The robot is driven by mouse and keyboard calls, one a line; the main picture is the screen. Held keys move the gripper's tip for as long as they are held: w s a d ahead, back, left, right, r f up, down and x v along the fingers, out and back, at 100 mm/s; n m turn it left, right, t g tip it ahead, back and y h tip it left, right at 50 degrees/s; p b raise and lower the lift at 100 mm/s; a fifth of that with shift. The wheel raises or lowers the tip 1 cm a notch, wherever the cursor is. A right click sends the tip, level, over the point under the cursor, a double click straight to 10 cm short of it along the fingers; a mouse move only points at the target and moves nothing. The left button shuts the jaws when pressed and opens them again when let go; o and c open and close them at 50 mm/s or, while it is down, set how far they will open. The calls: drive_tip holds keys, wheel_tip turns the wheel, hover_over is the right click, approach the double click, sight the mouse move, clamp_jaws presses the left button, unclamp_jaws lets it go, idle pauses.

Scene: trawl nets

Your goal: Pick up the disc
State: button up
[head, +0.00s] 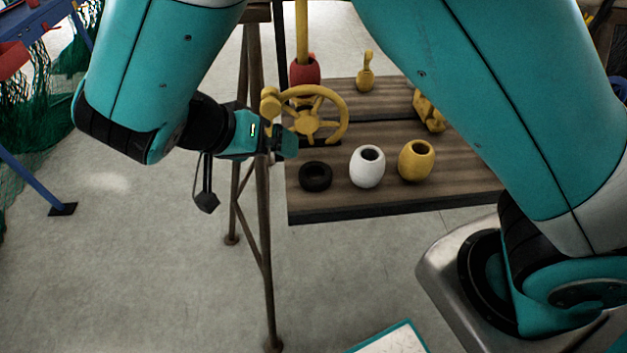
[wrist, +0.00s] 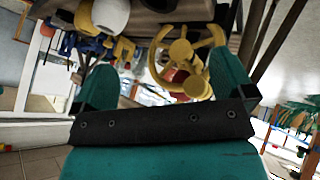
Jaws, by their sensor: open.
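The disc appears to be the flat black ring (head: 316,176), lying near the front left corner of a wooden table in the head view. My gripper (head: 287,145) is at the table's left edge, above and left of the ring, close to the yellow handwheel (head: 312,121). It is apart from the ring. In the wrist view my gripper (wrist: 165,80) shows two teal fingers spread apart with nothing held between them. The handwheel (wrist: 180,55) shows beyond the fingers. I cannot clearly make out the ring in the wrist view.
A white float (head: 367,167) and a yellow float (head: 417,160) stand right of the ring on the table (head: 390,200). A red float (head: 305,72) on a yellow post and a small yellow fitting (head: 366,75) are behind. A rusty trestle (head: 263,230) stands at the table's left.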

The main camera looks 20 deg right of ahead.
drive_tip(key=s+a+f+m+t+h+b, duration=0.1)
drive_tip(key=s+a+f+m+t+h, duration=0.25)
drive_tip(key=a+f+m, duration=0.2)
drive_tip(key=h+b, duration=0.1)
drive_tip(key=b, duration=0.9)
approach(321, 169)
drive_tip(key=shift+w+d+m+g, duration=0.35)
drive_tip(key=shift+w+d, duration=0.1)
drive_tip(key=shift+w, duration=0.25)
drive_tip(key=x, duration=0.5)
drive_tip(key=shift+s+d+f, duration=0.15)
drive_tip(key=shift+d+f, duration=0.15)
drive_tip(key=shift+d, duration=0.1)
drive_tip(key=c, duration=0.9)
